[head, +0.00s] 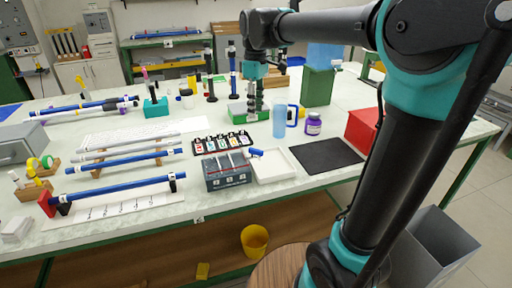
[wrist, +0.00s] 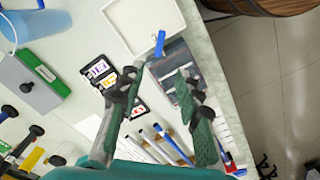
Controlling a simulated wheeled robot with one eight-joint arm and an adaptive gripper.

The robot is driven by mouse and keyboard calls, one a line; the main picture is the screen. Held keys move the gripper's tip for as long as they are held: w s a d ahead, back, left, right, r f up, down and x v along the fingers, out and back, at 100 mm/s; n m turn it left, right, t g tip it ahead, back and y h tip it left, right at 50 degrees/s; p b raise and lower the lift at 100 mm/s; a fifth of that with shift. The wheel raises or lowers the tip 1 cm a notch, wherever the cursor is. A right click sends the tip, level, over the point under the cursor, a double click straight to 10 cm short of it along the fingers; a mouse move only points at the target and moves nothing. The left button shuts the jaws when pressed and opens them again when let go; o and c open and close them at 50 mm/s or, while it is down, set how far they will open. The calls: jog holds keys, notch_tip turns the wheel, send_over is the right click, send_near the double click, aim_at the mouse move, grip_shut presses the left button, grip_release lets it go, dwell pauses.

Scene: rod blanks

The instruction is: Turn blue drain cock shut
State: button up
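The blue drain cock (head: 256,152) sticks out at the upper right side of a grey box (head: 228,182), beside the white tray. In the wrist view the blue cock (wrist: 160,43) shows beyond the fingertips, near the corner of the grey box (wrist: 174,58). Its handle lies nearly upright in that picture. My gripper (head: 255,112) points down above the table, behind the cock in the head view and apart from it. In the wrist view my gripper (wrist: 160,80) has its two fingers spread with nothing between them.
An empty white tray (head: 290,176) lies right of the box, with a black mat (head: 326,158) beyond it. A light blue jug (head: 279,122) and a purple-labelled jar (head: 313,124) stand near my gripper. A black rack of coloured cards (head: 221,143) lies behind the box.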

aim_at(256, 149)
notch_tip(256, 149, down, 16)
jog(key=shift+r, duration=0.1)
dwell(0.4)
grip_shut()
